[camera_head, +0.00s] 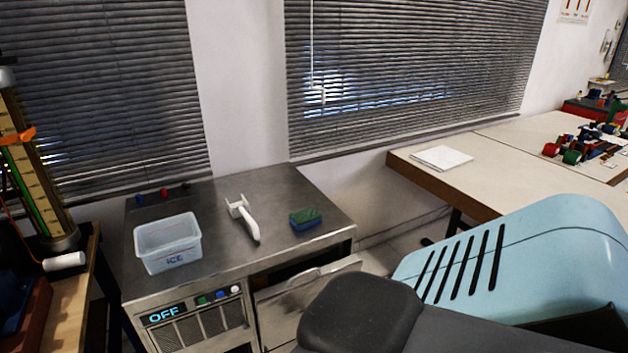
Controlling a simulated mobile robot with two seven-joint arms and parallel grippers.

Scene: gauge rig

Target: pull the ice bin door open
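The ice bin door (280,306) is a steel panel on the front right of the steel ice machine (295,190). Its top edge leans outward, with a dark gap (283,272) behind it, so it stands at least partly open. A pale handle (318,274) runs along its upper part. The door's lower right is hidden behind a dark grey rounded part in the foreground. Neither of my grippers can be made out in the head view, and no contact with the door shows.
On the machine's top are a clear tub marked ICE (168,243), a white scoop (243,216) and a green-blue sponge (305,218). The display (164,314) reads OFF. A pale table (490,175) stands right; a gauge column (35,170) stands left.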

